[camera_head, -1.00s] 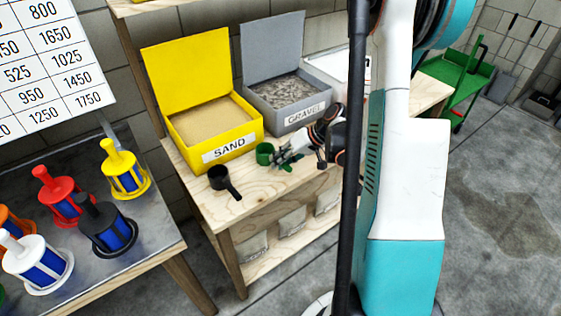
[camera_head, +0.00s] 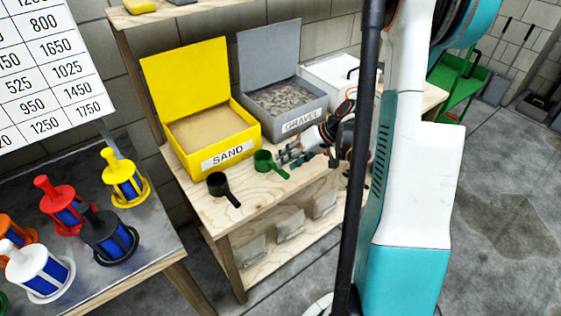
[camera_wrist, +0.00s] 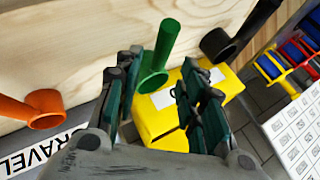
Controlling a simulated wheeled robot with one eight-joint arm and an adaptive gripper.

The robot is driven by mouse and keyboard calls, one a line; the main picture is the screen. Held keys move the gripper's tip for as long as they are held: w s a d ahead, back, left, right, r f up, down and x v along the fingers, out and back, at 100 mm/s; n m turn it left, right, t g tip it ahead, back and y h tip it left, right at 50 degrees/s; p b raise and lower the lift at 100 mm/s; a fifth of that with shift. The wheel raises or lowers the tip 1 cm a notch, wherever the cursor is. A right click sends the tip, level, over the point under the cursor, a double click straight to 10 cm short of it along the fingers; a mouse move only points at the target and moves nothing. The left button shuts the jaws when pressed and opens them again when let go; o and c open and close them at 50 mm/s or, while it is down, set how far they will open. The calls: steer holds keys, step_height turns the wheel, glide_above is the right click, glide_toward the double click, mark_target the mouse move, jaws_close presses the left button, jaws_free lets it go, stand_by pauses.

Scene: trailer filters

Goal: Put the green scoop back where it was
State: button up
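The green scoop (camera_head: 264,160) stands on the wooden bench in front of the sand and gravel boxes, its handle pointing toward the front right. In the wrist view the green scoop (camera_wrist: 160,52) shows between and beyond my two fingers. My gripper (camera_head: 288,156) is just right of the scoop in the head view, with a small gap to it. In the wrist view my gripper (camera_wrist: 163,72) has its fingers spread apart, with nothing clamped between them. A black scoop (camera_head: 220,187) lies left of the green one. An orange scoop (camera_wrist: 45,108) shows in the wrist view.
The yellow sand box (camera_head: 241,150) and grey gravel box (camera_head: 316,115) stand open behind the scoops. A white box (camera_head: 328,78) is farther right. Several coloured filters stand on the left table (camera_head: 158,235). Bare bench top (camera_head: 262,190) lies in front of the scoops.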

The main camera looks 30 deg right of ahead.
steer(key=p+v, duration=0.1)
steer(key=v, duration=0.5)
steer(key=shift+s+r+p, duration=0.15)
steer(key=shift+r+p, duration=0.05)
steer(key=shift+p, duration=0.2)
steer(key=shift+d, duration=0.1)
stand_by(0.6)
